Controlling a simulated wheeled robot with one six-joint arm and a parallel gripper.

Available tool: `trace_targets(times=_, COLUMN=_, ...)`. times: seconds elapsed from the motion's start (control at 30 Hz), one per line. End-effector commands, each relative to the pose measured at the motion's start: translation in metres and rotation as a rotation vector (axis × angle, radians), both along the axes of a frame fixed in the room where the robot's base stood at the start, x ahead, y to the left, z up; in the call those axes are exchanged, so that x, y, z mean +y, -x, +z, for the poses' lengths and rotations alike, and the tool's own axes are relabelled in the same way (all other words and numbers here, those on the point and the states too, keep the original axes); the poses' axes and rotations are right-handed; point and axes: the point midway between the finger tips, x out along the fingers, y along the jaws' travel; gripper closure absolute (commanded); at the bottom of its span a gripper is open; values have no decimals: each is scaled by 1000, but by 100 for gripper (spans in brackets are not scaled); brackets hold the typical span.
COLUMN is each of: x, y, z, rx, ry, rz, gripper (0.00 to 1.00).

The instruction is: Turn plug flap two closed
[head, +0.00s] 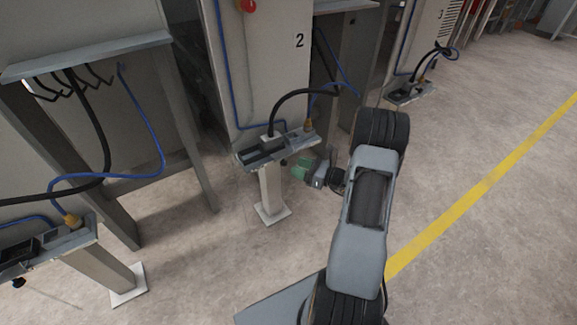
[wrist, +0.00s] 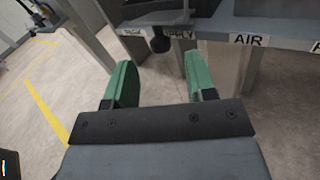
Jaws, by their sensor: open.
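Station two's plug shelf (head: 250,158) stands on a white pedestal below the panel marked 2. A black cable plug (head: 270,140) and a brass air fitting (head: 308,125) sit on it. I cannot clearly make out the flap or its angle. My gripper (head: 303,169) is at the shelf's front right, with green fingers. In the wrist view my gripper (wrist: 160,80) is open and empty. A dark round knob (wrist: 160,44) hangs at the shelf's front edge, ahead of the gap between the fingers and apart from them. The knob partly covers a label beside the AIR label (wrist: 249,39).
Another pedestal shelf (head: 75,235) with a blue hose stands at the left. Station three's shelf (head: 408,92) is at the back right. A metal frame (head: 185,130) stands left of station two. Open floor lies right, around the yellow line (head: 480,190).

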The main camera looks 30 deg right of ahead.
Motion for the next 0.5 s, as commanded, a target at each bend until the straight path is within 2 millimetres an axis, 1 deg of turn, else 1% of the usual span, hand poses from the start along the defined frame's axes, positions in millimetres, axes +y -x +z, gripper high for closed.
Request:
trace_targets(times=0.03, x=6, y=-7, z=-2, rx=-1, ry=2, rz=5, gripper=49)
trace_targets(times=0.2, x=20, y=-23, z=-1, rx=0, ry=1, rz=3, gripper=49)
trace_targets(times=0.33, x=26, y=-31, z=-1, rx=0, ry=1, rz=2, gripper=49)
trace_targets(times=0.5, x=29, y=-35, z=0, rx=1, ry=1, rz=1, gripper=49)
